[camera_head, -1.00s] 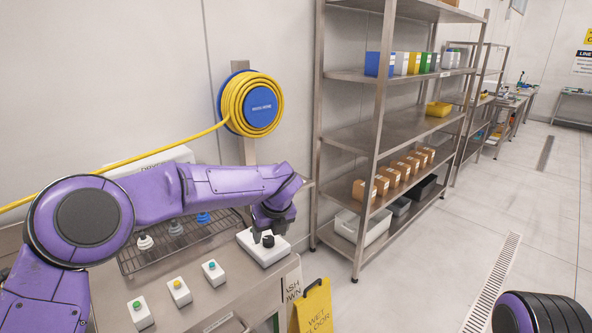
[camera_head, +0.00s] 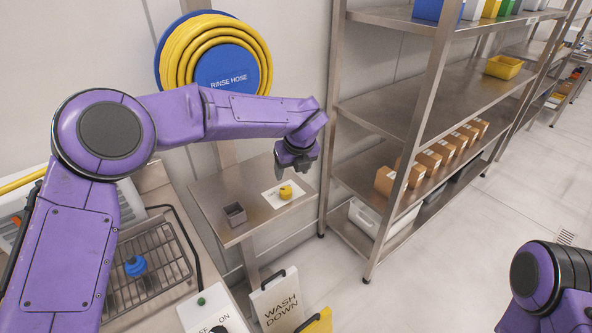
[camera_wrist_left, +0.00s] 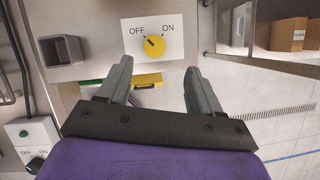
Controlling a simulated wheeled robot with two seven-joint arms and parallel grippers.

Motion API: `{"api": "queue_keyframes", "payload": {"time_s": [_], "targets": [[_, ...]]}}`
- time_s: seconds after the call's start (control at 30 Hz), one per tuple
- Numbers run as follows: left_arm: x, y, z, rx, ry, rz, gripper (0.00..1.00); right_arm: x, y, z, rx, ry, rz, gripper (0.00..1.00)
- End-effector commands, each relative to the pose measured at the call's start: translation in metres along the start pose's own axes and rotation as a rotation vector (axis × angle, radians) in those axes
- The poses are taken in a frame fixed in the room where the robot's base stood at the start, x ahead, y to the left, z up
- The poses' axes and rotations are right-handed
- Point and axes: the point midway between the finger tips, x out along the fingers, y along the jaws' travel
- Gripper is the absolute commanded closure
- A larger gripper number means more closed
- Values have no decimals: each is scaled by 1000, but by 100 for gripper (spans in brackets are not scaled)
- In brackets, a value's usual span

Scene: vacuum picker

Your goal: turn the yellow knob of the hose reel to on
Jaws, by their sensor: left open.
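The yellow knob (camera_head: 286,191) sits on a white plate (camera_head: 272,199) on a small steel side table below the hose reel (camera_head: 213,57). In the left wrist view the knob (camera_wrist_left: 154,45) lies between the words OFF and ON, and its dark mark points up-left towards OFF. My left gripper (camera_head: 297,170) is open and empty, above and beside the knob in the head view. In the left wrist view its fingers (camera_wrist_left: 158,72) spread to either side below the knob, apart from it. My right arm shows at the lower right, but its gripper does not.
A small grey cup (camera_head: 235,213) stands on the side table (camera_head: 215,195), left of the plate. A steel shelf rack (camera_head: 420,85) stands close on the right. A bench with a wire rack (camera_head: 160,265) is at lower left. Wash-down signs (camera_head: 277,303) stand in front.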

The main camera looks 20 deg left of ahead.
Motion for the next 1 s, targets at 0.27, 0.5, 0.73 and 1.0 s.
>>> {"api": "queue_keyframes", "payload": {"time_s": [0.27, 0.5, 0.73, 1.0], "targets": [[35, 4, -3, 2, -2, -1, 35, -17, 2, -6, 0, -1, 1, 40], [93, -4, 2, 4, 5, 4, 35, -30, 3, -12, 0, -2, 1, 40], [112, -5, 3, 6, 6, 4, 35, -32, 3, -13, 0, 0, 0, 40], [112, -6, 3, 6, 6, 4, 68, -32, 3, -13, 0, -1, 1, 40]]}}
